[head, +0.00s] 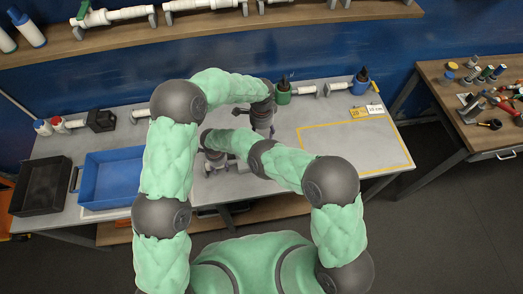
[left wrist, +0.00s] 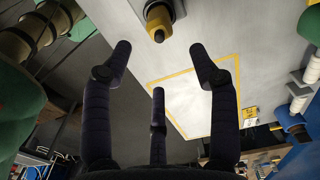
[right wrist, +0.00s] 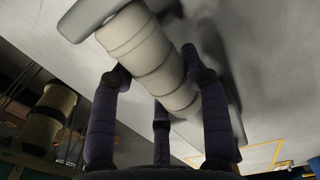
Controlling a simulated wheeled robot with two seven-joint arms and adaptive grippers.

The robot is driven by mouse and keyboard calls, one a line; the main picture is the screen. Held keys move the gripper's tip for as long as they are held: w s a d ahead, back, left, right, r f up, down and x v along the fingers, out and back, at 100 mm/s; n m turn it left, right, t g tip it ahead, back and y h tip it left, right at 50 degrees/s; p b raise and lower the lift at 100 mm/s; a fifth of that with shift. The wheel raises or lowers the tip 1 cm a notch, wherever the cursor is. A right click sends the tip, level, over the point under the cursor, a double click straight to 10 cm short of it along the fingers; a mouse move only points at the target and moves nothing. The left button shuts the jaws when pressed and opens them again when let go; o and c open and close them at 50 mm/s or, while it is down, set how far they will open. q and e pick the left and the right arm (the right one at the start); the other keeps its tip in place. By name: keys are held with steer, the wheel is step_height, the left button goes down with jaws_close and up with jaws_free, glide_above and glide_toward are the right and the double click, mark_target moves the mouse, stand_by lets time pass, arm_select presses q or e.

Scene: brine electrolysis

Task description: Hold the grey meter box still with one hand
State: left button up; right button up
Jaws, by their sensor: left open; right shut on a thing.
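I cannot clearly make out a grey meter box in any view. My right gripper (head: 214,163) is low over the middle of the bench in the head view. In the right wrist view its fingers (right wrist: 157,75) are closed around a cream ribbed cylinder (right wrist: 145,50) with a grey plate at one end. My left gripper (head: 262,127) is farther right, beyond my right forearm. In the left wrist view its fingers (left wrist: 159,55) are spread and empty. A yellow cylinder with a black tip (left wrist: 158,20) is just beyond them, apart from the fingers. My arms hide part of the bench.
A blue tray (head: 82,183) and a black tray (head: 42,205) are at the left of the bench. A black box (head: 101,120) stands behind them. Green and blue containers (head: 360,82) line the back. A yellow-outlined area (head: 340,147) at right is clear.

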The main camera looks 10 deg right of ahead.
arm_select(q)
steer(key=shift+f, duration=5.45)
jaws_close()
steer(key=shift+o, duration=0.5)
jaws_free()
steer(key=shift+r, duration=0.1)
step_height(320, 180, up, 12)
steer(key=shift+f, duration=0.1)
